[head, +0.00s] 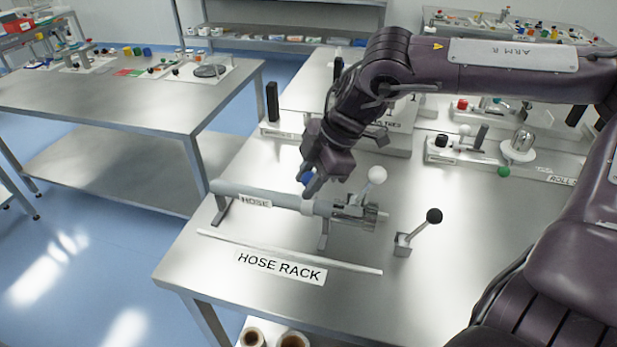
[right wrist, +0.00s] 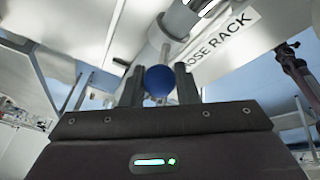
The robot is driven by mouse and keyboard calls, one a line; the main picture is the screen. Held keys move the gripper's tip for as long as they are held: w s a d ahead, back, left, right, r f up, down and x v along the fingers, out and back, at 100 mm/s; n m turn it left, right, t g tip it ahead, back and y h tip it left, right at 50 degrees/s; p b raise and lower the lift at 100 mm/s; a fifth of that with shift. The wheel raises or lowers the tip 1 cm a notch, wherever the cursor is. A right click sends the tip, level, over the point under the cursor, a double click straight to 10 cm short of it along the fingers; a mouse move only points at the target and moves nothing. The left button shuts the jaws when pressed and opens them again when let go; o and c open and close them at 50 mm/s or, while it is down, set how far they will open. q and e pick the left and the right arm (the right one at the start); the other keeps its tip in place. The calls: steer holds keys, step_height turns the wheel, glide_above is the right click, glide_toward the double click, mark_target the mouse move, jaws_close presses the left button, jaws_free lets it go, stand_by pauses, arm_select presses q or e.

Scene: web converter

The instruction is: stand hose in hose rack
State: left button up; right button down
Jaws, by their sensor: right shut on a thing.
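The hose (head: 285,200) is a long grey tube with a HOSE label, lying level from left to right near the table's front left edge. Its right end meets a metal fitting (head: 350,212) with a white ball lever (head: 376,175). Stand legs (head: 323,236) show beneath the hose; I cannot tell whether it bears on them. The HOSE RACK label (head: 281,267) lies in front. My right gripper (head: 309,185) is above the tube, shut on a blue ball knob (right wrist: 159,82), whose stem runs towards the tube in the right wrist view. My left gripper is not in view.
A black ball lever (head: 434,216) stands on the table right of the fitting. A thin white strip (head: 285,250) lies before the hose. Panels with knobs and a dome (head: 520,143) are at the back right. Another steel table (head: 130,95) stands left across an aisle.

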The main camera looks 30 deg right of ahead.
steer(key=c, duration=1.1)
jaws_free()
steer(key=shift+r, duration=0.25)
steer(key=v, duration=1.1)
steer(key=shift+s+d+r, duration=0.15)
steer(key=shift+d+r, duration=0.05)
steer(key=shift+r, duration=0.1)
